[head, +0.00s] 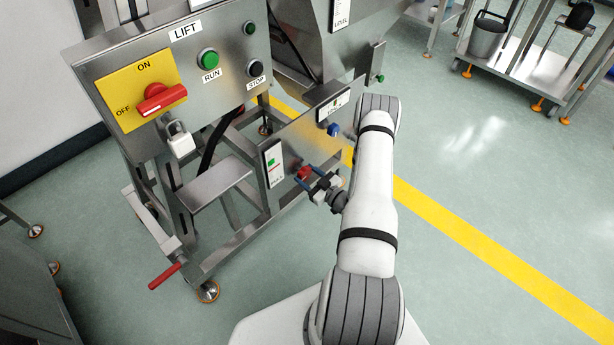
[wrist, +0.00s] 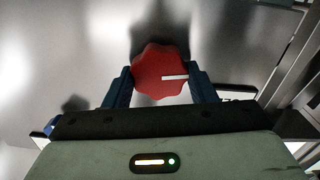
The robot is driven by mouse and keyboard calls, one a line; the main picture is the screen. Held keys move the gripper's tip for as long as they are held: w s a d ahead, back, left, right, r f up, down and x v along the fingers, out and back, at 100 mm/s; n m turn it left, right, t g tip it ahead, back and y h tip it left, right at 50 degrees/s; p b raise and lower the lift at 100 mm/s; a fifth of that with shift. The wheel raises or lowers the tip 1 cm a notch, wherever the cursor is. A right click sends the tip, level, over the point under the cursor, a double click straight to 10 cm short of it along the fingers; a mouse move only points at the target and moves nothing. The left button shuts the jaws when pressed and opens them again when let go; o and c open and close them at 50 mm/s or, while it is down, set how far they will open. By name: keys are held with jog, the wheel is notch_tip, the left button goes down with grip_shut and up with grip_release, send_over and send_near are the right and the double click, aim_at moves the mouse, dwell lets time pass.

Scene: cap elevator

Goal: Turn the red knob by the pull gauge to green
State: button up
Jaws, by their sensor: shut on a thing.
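The red knob (head: 304,172) sits on the steel panel of the lift frame, just right of the pull gauge (head: 273,162), a white plate with a green mark and a red mark. In the wrist view the red knob (wrist: 160,72) is lobed, and its white pointer line points right. My gripper (head: 316,180) is at the knob, and its blue fingers show on both sides of it in the wrist view (wrist: 161,88). The fingers are shut on the knob. The gauge's fine reading is too small to tell.
A blue knob (head: 334,129) sits under another gauge (head: 333,105) to the upper right. The lift box (head: 190,60) carries a red switch (head: 161,99), a padlock (head: 180,140) and green and black buttons. A red-handled lever (head: 165,276) sticks out low left.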

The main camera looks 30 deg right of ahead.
jog(key=shift+f+m, duration=0.1)
jog(key=shift+m, duration=0.5)
jog(key=o, duration=1)
jog(key=shift+p+v, duration=0.9)
jog(key=shift+v, duration=3)
